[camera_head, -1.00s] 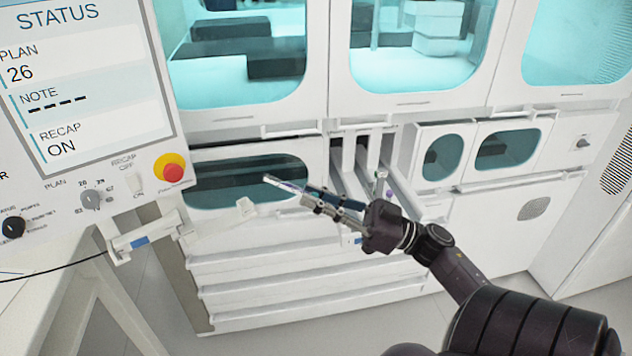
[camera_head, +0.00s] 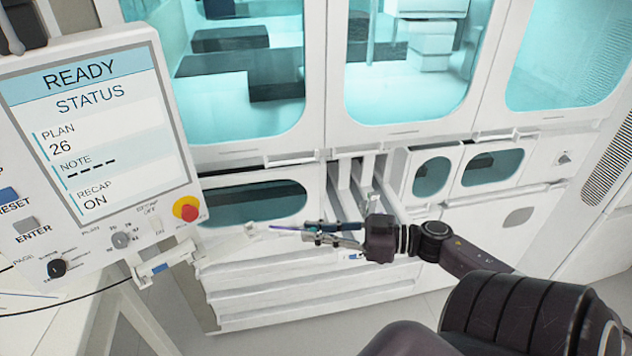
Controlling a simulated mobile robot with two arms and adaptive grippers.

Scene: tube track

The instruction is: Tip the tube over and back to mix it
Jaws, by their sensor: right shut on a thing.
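The tube (camera_head: 284,228) is a thin, pale piece with a violet tint. It sticks out to the left from the fingertips of my right gripper (camera_head: 314,233). My right gripper is shut on it and holds it up in front of the white cabinet, with the tube lying close to level in the picture. The part of the tube between the fingers is hidden. My left gripper is not in view.
A control panel (camera_head: 95,130) with a screen reading READY and a red and yellow knob (camera_head: 186,208) stands at the left. Open narrow racks (camera_head: 352,200) in the white cabinet (camera_head: 270,290) are just behind my right gripper. Teal windows (camera_head: 410,70) are above.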

